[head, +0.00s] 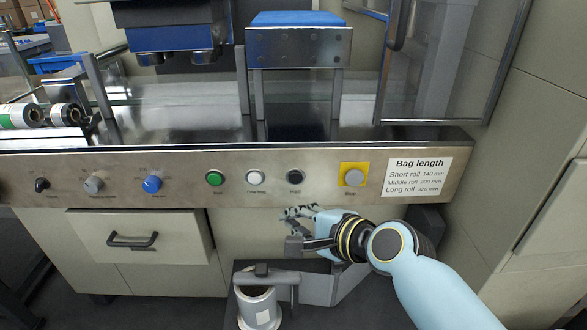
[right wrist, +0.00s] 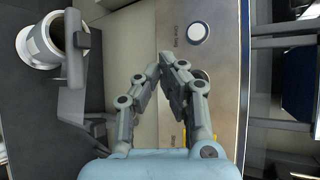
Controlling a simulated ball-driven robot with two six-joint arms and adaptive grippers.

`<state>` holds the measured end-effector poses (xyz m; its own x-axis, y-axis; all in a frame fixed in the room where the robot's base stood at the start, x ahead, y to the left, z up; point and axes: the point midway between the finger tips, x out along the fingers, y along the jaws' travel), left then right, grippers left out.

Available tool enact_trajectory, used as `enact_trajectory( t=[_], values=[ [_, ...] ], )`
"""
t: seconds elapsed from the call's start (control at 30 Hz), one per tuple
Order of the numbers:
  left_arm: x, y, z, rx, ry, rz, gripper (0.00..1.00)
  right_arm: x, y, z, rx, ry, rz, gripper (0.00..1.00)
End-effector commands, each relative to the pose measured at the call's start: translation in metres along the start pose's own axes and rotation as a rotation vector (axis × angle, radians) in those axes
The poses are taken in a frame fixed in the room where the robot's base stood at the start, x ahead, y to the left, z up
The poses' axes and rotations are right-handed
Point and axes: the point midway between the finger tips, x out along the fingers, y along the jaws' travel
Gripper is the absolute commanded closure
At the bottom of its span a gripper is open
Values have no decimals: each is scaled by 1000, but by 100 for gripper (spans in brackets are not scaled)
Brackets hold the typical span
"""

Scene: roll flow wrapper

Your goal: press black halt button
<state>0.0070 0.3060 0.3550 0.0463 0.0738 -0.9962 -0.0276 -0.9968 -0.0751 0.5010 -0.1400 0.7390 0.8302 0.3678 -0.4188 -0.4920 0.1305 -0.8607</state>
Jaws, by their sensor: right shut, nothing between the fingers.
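The black halt button (head: 295,177) is on the steel control panel, between a white button (head: 255,177) and a grey button on a yellow plate (head: 354,177). My right gripper (head: 288,227) is below the black button, in front of the cabinet face, and apart from the button. In the right wrist view its fingers (right wrist: 167,62) meet at the tips, shut and empty. There the white button (right wrist: 197,32) shows beyond the tips, and the black button is mostly hidden behind the right-hand finger. My left gripper is not in view.
The panel (head: 120,163) also carries a green button (head: 215,178) and several knobs, including a blue knob (head: 152,184). A drawer with a black handle (head: 132,240) is below left. A white cylinder on a bracket (head: 259,307) stands below my gripper. A bag length sign (head: 417,176) is at right.

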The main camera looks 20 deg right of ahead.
Motion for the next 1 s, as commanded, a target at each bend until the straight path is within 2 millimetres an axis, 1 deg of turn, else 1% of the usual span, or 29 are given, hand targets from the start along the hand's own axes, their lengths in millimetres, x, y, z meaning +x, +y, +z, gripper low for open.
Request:
enact_trajectory(
  t=[0.33,0.47,0.57,0.9,1.0],
  values=[
    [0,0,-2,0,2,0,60,1,-1,0,-2,0,-1,100],
    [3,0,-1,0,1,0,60,4,-4,-3,-3,0,-3,100],
    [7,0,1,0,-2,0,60,11,-8,-8,-4,0,-3,100],
    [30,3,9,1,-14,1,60,45,-30,-33,-3,1,-1,100],
    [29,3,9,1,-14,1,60,52,-37,-38,-3,0,-1,100]
  ],
)
